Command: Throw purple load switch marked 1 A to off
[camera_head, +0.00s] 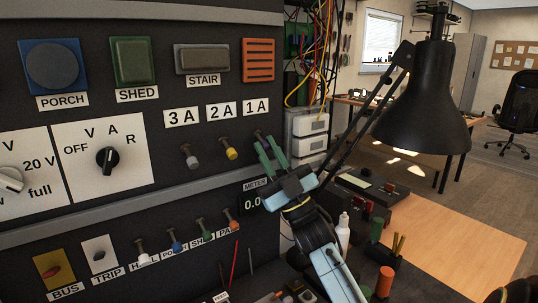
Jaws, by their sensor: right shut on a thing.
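The 1 A load switch (258,133) sits on the dark panel below the "1A" label (256,106), at the right end of a row of three levers. Only a small part of it shows; my right gripper covers the rest, so its purple tip and lever position are hard to tell. My right gripper (269,148), with green fingers, reaches up from the lower right and is shut on this switch. The 2 A switch (230,152) has a yellow tip and the 3 A switch (191,160) a pale grey tip; both levers point down. My left gripper is not in view.
Rotary selector (108,160) and several small coloured levers lie left and lower on the panel. A black desk lamp (424,110) stands close on the right, above a cluttered bench (462,242). Loose wires hang behind the panel's right edge.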

